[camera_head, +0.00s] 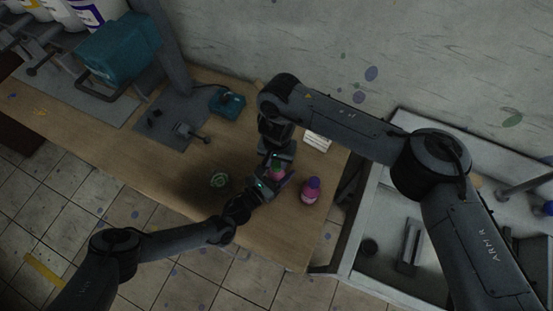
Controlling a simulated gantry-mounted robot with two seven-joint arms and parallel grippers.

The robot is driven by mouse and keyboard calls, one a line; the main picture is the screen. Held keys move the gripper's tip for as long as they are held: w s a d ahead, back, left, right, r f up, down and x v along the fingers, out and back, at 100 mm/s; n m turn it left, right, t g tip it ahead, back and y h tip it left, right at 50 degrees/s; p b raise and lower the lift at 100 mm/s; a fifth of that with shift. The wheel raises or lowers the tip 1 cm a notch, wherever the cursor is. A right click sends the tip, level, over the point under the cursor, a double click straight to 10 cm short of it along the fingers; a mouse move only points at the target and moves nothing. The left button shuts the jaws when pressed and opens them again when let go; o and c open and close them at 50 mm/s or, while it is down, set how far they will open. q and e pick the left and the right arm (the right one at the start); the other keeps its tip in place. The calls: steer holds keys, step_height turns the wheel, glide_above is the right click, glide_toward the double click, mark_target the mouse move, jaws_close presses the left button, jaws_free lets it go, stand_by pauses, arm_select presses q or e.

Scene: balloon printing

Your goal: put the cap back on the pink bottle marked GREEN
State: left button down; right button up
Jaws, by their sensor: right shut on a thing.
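A pink bottle (277,174) is near the front right part of the wooden table, between my two grippers. A small green part, seemingly its cap (276,162), shows at its top. My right gripper (276,157) comes from above and is shut on the cap; its fingertips are dark and small here. My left gripper (274,184) comes in from the lower left with its fingers beside the pink bottle. Whether they press on it is too small to tell. Any writing on the bottle is unreadable, and whether cap and neck touch is hidden.
Another pink bottle with a purple cap (311,189) stands just right of the grippers. A round green item (219,181) lies to their left. A teal device (228,103) and a white card (317,141) are farther back. The table (185,174) is clear at front left.

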steer(key=o, duration=1)
steer(key=shift+r, duration=2.25)
steer(key=shift+c, duration=0.4)
